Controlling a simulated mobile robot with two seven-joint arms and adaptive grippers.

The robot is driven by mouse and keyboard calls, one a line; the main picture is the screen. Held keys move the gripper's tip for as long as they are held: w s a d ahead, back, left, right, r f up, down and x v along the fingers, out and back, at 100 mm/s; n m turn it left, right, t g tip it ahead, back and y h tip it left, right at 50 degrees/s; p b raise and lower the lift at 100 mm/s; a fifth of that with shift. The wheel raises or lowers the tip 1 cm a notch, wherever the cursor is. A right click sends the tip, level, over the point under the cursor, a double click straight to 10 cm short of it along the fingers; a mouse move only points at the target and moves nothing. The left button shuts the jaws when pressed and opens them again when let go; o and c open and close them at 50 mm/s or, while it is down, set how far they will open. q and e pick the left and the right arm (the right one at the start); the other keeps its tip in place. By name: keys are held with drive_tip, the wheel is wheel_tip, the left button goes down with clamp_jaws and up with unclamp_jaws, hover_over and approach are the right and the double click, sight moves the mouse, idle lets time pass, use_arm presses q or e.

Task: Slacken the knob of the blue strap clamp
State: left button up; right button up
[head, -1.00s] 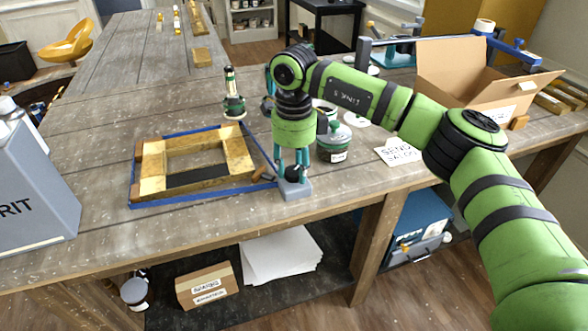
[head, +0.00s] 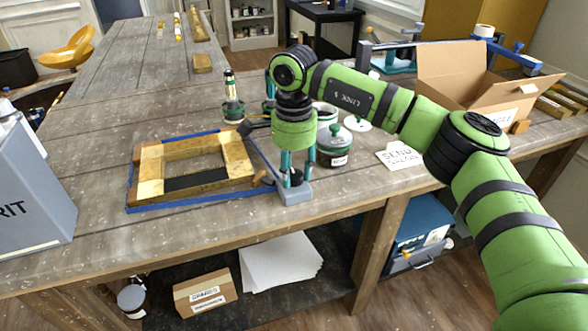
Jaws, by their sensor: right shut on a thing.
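The blue strap clamp (head: 131,195) runs around a gilt wooden frame (head: 150,170) lying flat on the bench. Its grey body (head: 295,194) sits at the frame's right front corner. A dark knob (head: 296,177) stands on this body, partly hidden by the fingers. My right gripper (head: 298,172) points straight down over the body, its teal fingers closed on the knob from both sides. My left gripper is not in view.
A green-lidded jar (head: 333,146) stands close to the right of my right gripper. A bottle (head: 232,98) stands behind the frame, and a lettered card (head: 400,155) lies farther right. A grey can (head: 30,190) is at left, an open carton (head: 470,80) at right.

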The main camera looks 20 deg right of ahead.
sight(294, 174)
drive_tip(key=shift+n, duration=0.5)
drive_tip(key=o, duration=1.1)
drive_tip(key=shift+o, duration=0.2)
drive_tip(key=shift+r, duration=0.1)
wheel_tip(294, 174, up, 12)
